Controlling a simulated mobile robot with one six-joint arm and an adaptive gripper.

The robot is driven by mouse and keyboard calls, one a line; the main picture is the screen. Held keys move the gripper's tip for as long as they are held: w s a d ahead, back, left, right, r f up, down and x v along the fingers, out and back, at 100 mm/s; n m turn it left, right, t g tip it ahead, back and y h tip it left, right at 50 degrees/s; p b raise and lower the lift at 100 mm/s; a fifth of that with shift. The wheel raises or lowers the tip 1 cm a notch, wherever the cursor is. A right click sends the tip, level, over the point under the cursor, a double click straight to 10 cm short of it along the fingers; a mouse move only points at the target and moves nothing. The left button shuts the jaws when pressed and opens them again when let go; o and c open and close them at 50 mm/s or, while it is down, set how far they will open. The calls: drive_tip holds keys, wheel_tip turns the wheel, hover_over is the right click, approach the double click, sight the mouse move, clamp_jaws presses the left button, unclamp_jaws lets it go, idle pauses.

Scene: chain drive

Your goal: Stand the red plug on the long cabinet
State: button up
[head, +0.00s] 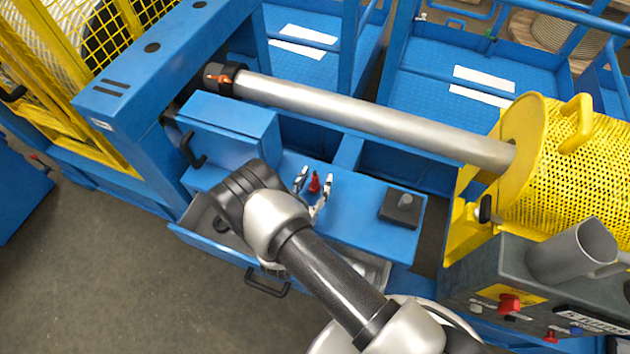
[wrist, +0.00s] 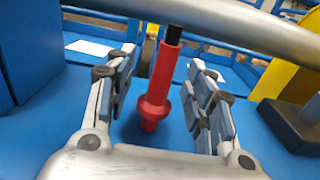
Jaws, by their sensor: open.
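The red plug (head: 314,184) stands upright on the blue top of the long cabinet (head: 362,225). In the wrist view the red plug (wrist: 160,82) has a black tip at its upper end and a wider red collar near its foot. My gripper (head: 314,190) is open, with one finger on each side of the plug. In the wrist view my gripper's fingers (wrist: 163,85) show gaps to the plug on both sides. Its foot appears to rest on the blue surface.
A dark block with a knob (head: 401,207) sits on the cabinet to the right. A raised blue box (head: 228,132) stands at the left. A steel shaft (head: 370,120) runs behind and above. An open drawer (head: 213,232) juts out in front. A grey mug (head: 573,253) stands at the right.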

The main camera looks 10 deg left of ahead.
drive_tip(key=shift+r, duration=0.1)
drive_tip(key=shift+s, duration=0.2)
drive_tip(key=s+a+p, duration=0.2)
drive_tip(key=s+p, duration=0.1)
drive_tip(key=s, duration=0.9)
drive_tip(key=w+d+r+m+g+h, duration=0.3)
drive_tip(key=d+r+m+g+h, duration=0.25)
drive_tip(key=d+r+m, duration=0.45)
drive_tip(key=w+d+r+m+g+h, duration=0.3)
drive_tip(key=d+r+m+g+h, duration=0.3)
drive_tip(key=r, duration=0.7)
drive_tip(key=s+d+r+m+g+y, duration=0.6)
drive_tip(key=s+d+r+m, duration=0.15)
drive_tip(key=d+m, duration=0.2)
drive_tip(key=s+d+r+m+t+y, duration=0.1)
drive_tip(key=s+r+m+t+y, duration=0.3)
drive_tip(key=s+r+m+y, duration=0.4)
drive_tip(key=shift+s+d+r+m, duration=0.15)
drive_tip(key=shift+d+r+m, duration=0.2)
drive_tip(key=shift+d+m, duration=0.1)
